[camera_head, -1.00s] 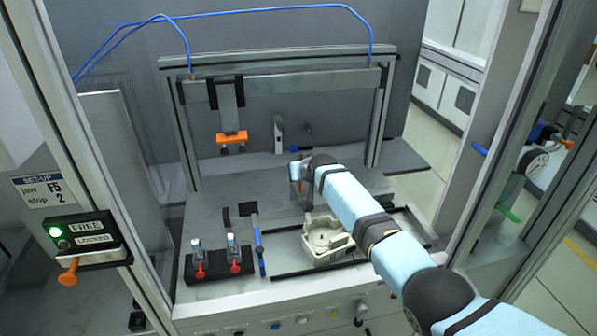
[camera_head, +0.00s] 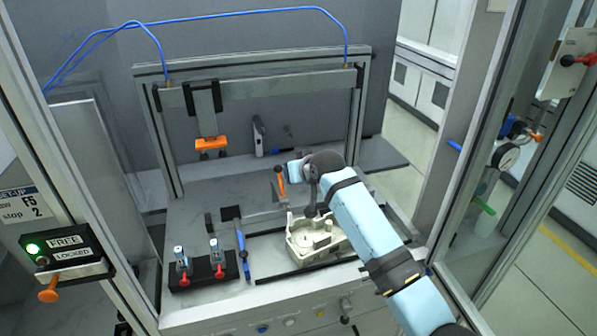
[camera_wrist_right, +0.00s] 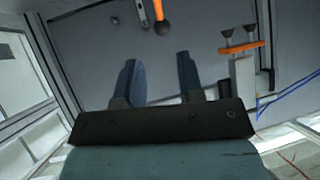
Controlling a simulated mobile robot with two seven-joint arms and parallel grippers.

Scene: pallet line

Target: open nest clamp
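An orange lever with a dark ball knob (camera_head: 280,180) stands upright behind the pale nest block (camera_head: 302,250). I take it for the nest clamp's handle. It also shows upside down, as an orange bar with a black ball (camera_wrist_right: 161,15), in the right wrist view. A dark rounded piece (camera_head: 311,211) hangs over the block; I cannot tell if it touches. My right gripper (camera_wrist_right: 157,64) has its two fingers spread, with nothing between them. The ball lies beyond the fingertips, apart from them. In the head view my wrist hides most of that gripper. My left gripper is not in view.
Two red-handled toggle clamps (camera_head: 216,262) and a blue tool (camera_head: 243,256) lie left of the block. An orange bracket (camera_head: 211,143) hangs from the rear frame (camera_head: 260,84). At left, a FREE/LOCKED panel (camera_head: 65,250) shows a green light. Frame posts stand both sides.

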